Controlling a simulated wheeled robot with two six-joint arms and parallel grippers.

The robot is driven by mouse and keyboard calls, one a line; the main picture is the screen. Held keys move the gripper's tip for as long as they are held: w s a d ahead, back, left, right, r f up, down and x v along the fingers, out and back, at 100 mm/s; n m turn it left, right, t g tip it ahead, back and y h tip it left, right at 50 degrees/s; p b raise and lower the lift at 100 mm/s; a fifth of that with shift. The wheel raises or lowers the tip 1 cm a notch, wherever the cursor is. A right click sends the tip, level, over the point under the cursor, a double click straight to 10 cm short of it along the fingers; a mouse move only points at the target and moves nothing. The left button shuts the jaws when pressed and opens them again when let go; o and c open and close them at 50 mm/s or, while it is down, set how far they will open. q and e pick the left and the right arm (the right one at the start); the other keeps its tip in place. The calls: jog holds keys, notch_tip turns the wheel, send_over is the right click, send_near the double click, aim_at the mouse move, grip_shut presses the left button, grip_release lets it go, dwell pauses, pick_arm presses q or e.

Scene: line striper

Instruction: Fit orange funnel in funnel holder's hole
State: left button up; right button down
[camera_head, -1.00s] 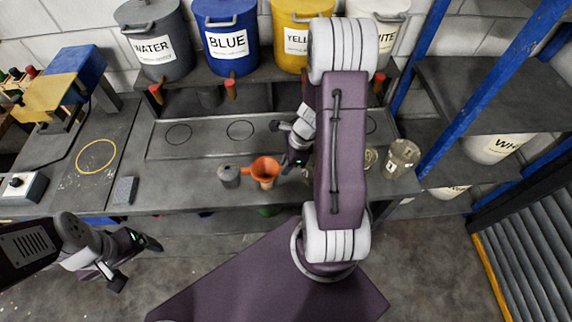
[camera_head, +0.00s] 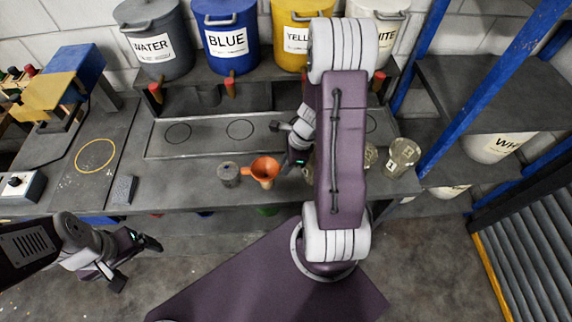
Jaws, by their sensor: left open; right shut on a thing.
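The orange funnel (camera_head: 264,168) is near the front edge of the bench, wide mouth up, with its narrower lower part below. My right gripper (camera_head: 287,168) is at the funnel's right rim and is shut on it; the contact is small and partly hidden by my arm. I cannot make out the funnel holder or its hole for certain. A small grey cylinder (camera_head: 229,174) stands just left of the funnel. My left gripper (camera_head: 136,262) is open and empty, low at the left in front of the bench.
Grey, blue, yellow and white buckets stand on the rear shelf. Clear jugs (camera_head: 403,157) stand right of my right arm, which hides part of the bench. A grey block (camera_head: 124,189) lies at left. The recessed tray (camera_head: 205,148) behind the funnel looks clear.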

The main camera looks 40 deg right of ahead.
jog(key=shift+f+b, duration=0.55)
jog(key=shift+f, duration=0.2)
jog(key=shift+r, duration=0.1)
jog(key=c, duration=1.3)
grip_release()
jog(key=shift+c, duration=0.2)
jog(key=shift+o, duration=0.2)
jog(key=p+v, duration=0.8)
